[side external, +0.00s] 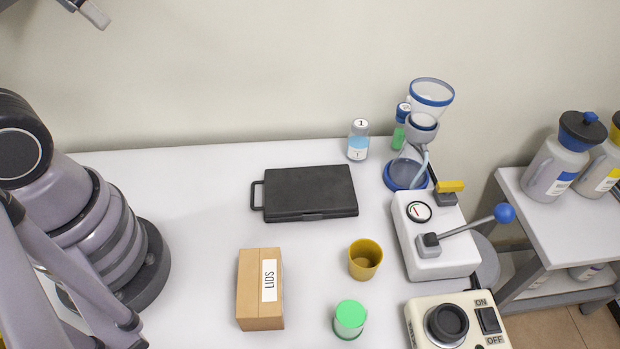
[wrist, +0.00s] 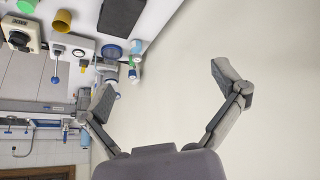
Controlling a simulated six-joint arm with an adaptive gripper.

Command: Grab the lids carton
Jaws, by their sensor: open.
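The lids carton (side external: 251,290) is a brown cardboard box with a white label reading LIDS. It stands on the white table in the side external view, at the front left, to the right of my base. I cannot make it out in the wrist view. My gripper (wrist: 162,90) is open and empty in the wrist view, its two fingers spread wide against the blank wall. In the side external view only a part of my gripper (side external: 88,10) shows at the top left edge, high above the table and far from the carton.
A black case (side external: 308,193) lies behind the carton. A yellow cup (side external: 365,260) and a green-lidded jar (side external: 349,318) stand to its right. A lever device (side external: 436,245), a knob unit (side external: 458,325) and glassware (side external: 408,170) line the table's right side. Table left of the case is clear.

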